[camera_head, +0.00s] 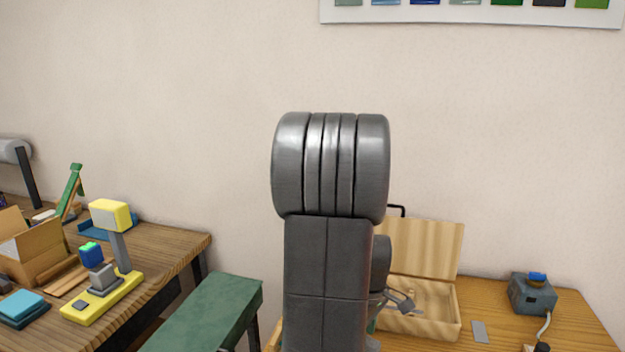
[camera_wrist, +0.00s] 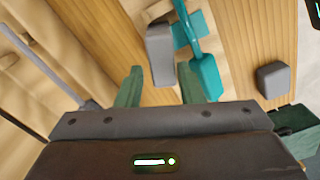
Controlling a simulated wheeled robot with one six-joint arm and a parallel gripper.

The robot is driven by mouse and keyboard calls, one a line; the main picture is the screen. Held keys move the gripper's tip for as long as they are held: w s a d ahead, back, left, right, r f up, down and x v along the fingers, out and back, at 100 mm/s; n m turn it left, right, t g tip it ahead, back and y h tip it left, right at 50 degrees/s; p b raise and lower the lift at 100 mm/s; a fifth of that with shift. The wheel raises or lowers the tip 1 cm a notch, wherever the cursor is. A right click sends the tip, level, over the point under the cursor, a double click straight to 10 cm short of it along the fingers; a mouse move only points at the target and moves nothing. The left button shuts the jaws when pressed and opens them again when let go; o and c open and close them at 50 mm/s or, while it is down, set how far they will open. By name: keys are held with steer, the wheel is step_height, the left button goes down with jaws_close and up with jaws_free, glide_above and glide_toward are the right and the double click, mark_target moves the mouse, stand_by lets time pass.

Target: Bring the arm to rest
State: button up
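My arm (camera_head: 328,255) stands upright in the middle of the head view and hides part of the right-hand table. My gripper's fingers are not clearly visible there. In the wrist view my gripper (camera_wrist: 160,80) shows two green fingers standing apart. A grey block (camera_wrist: 160,50) appears in the gap between them, seemingly beyond the fingertips; I see no clear grip on it. A teal tool-like thing (camera_wrist: 205,75) lies beside the right finger.
An open wooden case (camera_head: 440,320) stands right of my arm on the right-hand table, with a grey box (camera_head: 532,293) farther right. A green bench (camera_head: 210,315) is at left. The left table holds a yellow lamp-like device (camera_head: 100,300) and a cardboard box (camera_head: 40,255).

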step_height(320, 180, down, 5)
steer(key=shift+f, duration=0.1)
step_height(320, 180, up, 8)
steer(key=shift+d+f, duration=0.1)
steer(key=shift+r, duration=0.75)
